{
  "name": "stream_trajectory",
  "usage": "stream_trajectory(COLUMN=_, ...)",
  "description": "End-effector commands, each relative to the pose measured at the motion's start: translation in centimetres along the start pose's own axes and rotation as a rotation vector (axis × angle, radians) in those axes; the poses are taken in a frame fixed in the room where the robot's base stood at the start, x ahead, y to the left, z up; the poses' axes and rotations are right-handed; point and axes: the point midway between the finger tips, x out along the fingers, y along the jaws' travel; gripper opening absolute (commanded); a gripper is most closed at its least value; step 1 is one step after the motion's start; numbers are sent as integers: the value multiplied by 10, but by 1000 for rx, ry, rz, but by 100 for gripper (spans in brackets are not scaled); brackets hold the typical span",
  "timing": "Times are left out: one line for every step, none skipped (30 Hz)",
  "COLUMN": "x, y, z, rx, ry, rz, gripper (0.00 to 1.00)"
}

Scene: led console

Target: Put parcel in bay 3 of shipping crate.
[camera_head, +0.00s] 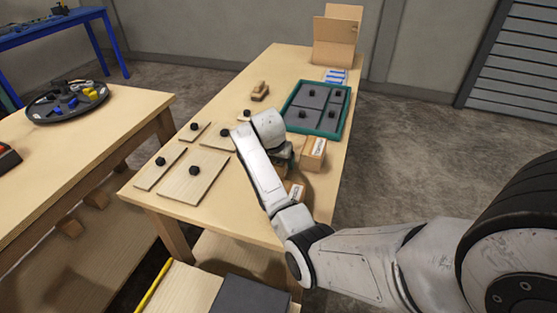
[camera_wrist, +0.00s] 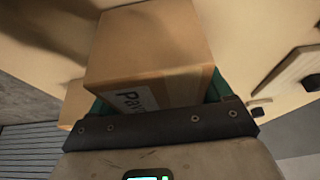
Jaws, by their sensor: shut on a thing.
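In the head view my gripper (camera_head: 283,157) is over the right part of the table, and my arm hides much of the held parcel. A green-rimmed tray (camera_head: 290,117) with grey sections and black knobs lies beyond the gripper; it may be the shipping crate. I cannot read any bay numbers.
A labelled box (camera_head: 313,154) stands right of my gripper, and another (camera_head: 297,191) shows nearer, partly behind my arm. Wooden boards with black knobs (camera_head: 193,184) lie to the left. An open cardboard box (camera_head: 337,40) stands at the table's far end.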

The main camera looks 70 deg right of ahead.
Motion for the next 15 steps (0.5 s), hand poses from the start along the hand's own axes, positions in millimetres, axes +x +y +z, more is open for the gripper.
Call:
stream_trajectory(x=-1, y=0, z=-1, rx=1, ry=2, rz=-1, gripper=30)
stream_trajectory(x=-1, y=0, z=-1, rx=1, ry=2, rz=-1, gripper=30)
stream_trajectory(x=-1, y=0, z=-1, rx=0, ry=2, rz=-1, gripper=30)
stream_trajectory(x=-1, y=0, z=-1, rx=0, ry=2, rz=-1, gripper=30)
stream_trajectory(x=-1, y=0, z=-1, rx=0, ry=2, rz=-1, gripper=30)
stream_trajectory(x=0, y=0, z=0, rx=0, ry=2, rz=-1, gripper=30)
stream_trajectory(x=1, y=0, z=0, rx=0, ry=2, rz=-1, gripper=30)
stream_trajectory(x=2, y=0, z=1, rx=0, ry=1, rz=0, gripper=30)
stream_trajectory(x=3, y=0, z=2, rx=0, ry=0, rz=1, gripper=80)
stream_trajectory(x=3, y=0, z=1, rx=0, ry=0, rz=1, gripper=83)
stream_trajectory(x=3, y=0, z=1, rx=0, ry=0, rz=1, gripper=86)
stream_trajectory(x=3, y=0, z=1, rx=0, ry=0, rz=1, gripper=90)
stream_trajectory(x=3, y=0, z=1, rx=0, ry=-1, rz=1, gripper=92)
stream_trajectory(x=3, y=0, z=1, rx=0, ry=-1, rz=1, gripper=95)
stream_trajectory(x=3, y=0, z=1, rx=0, ry=-1, rz=1, gripper=99)
